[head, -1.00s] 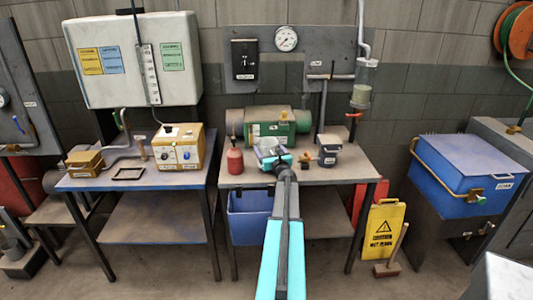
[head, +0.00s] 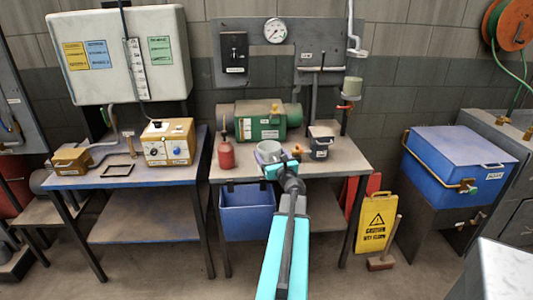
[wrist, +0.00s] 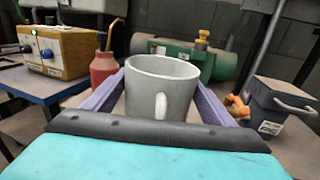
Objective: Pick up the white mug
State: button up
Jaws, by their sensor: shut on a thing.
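The white mug (wrist: 162,85) looks pale grey-white and stands upright between the two fingers of my gripper (wrist: 160,108) in the wrist view, its handle facing the camera. My gripper is shut on the mug, one finger at each side. In the head view the mug (head: 269,150) shows over the right-hand table, just beyond my gripper (head: 272,165). Its lower part is hidden by the gripper, so I cannot tell whether its base touches the table.
A red bottle (head: 226,153) stands left of the mug. A green cylinder machine (head: 262,120) lies behind it. The table's front right (head: 335,163) is clear.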

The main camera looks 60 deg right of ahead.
jog(key=shift+v, duration=0.8)
jog(key=shift+r, duration=0.1)
